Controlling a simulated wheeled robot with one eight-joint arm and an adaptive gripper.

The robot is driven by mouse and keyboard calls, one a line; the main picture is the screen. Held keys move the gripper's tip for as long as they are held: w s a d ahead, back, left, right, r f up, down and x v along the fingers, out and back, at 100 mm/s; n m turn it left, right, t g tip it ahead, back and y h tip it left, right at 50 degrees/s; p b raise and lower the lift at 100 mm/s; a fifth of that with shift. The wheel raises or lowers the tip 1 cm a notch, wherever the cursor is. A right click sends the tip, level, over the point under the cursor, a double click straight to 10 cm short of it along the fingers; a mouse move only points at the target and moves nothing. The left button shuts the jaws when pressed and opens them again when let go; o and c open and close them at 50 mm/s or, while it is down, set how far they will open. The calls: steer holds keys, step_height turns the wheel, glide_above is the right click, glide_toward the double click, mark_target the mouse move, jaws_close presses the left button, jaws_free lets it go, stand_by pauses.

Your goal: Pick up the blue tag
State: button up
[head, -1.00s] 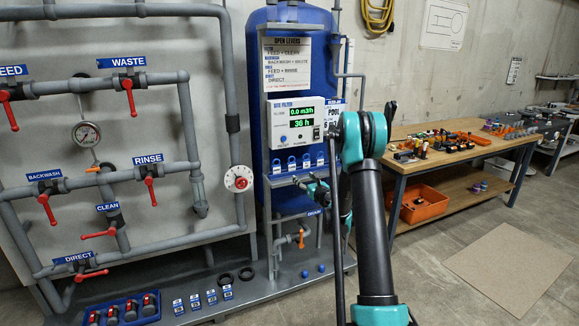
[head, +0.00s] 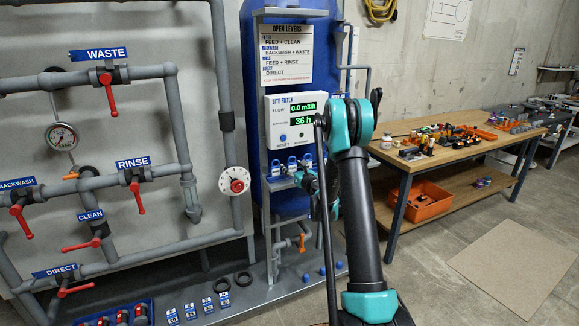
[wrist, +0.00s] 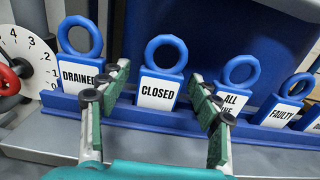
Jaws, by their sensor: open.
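Several blue tags with ring tops and white labels stand in a row in a blue rack (wrist: 130,115). In the wrist view they read DRAINED (wrist: 80,72), CLOSED (wrist: 158,90), one starting ALL (wrist: 232,100) and FAULTY (wrist: 283,112). My gripper (wrist: 160,78) is open and empty, with the CLOSED tag between its two green-padded fingers in the picture. Whether the fingers are level with the tag in depth is unclear. In the head view the tags (head: 292,165) stand small below the filter display, and my gripper is largely hidden by my arm.
A dial (wrist: 22,68) is just left of the rack; it also shows on the pipe in the head view (head: 235,181). Grey pipes with red levers fill the left. A workbench (head: 465,150) with parts stands right. Open floor lies beside a beige mat (head: 520,265).

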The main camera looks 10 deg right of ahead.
steer(key=c, duration=1.1)
steer(key=shift+r, duration=0.2)
